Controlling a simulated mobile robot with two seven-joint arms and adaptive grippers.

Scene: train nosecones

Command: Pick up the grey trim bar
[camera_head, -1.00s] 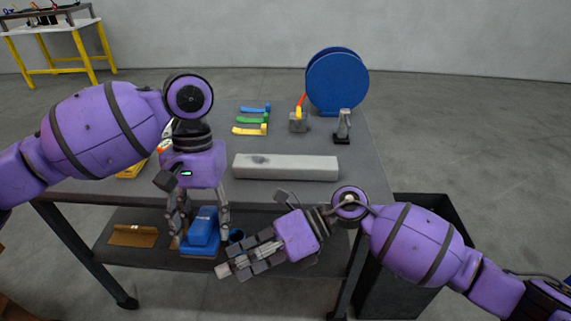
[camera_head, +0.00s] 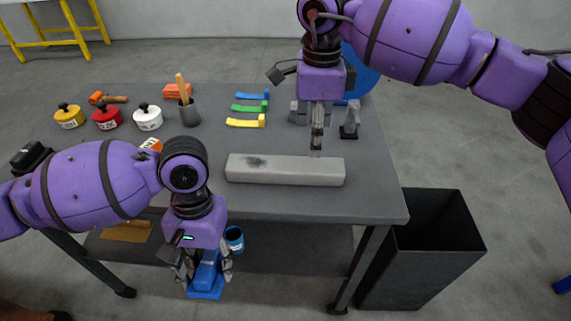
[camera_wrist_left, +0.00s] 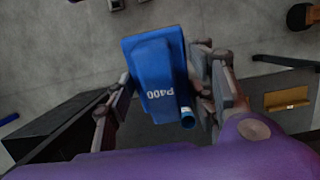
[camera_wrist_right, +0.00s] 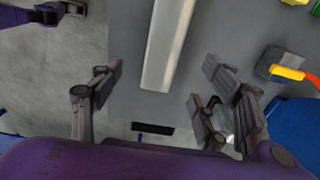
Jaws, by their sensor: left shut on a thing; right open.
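The grey trim bar (camera_head: 285,171) lies flat along the near part of the tabletop, with a dark smudge toward its left end. It also shows in the right wrist view (camera_wrist_right: 166,45), between and beyond the fingers. My right gripper (camera_head: 316,150) is open, pointing down above the bar's right part; I cannot tell whether it touches. My left gripper (camera_head: 205,275) is shut on a blue block marked P400 (camera_wrist_left: 157,75), held in front of the table's near edge.
The table (camera_head: 385,205) holds yellow, red and white pots (camera_head: 107,117), a grey cup (camera_head: 189,114) and blue, green and yellow strips (camera_head: 249,108). A grey stand (camera_head: 350,120) is behind the bar's right end. A black bin (camera_head: 425,250) stands right of the table.

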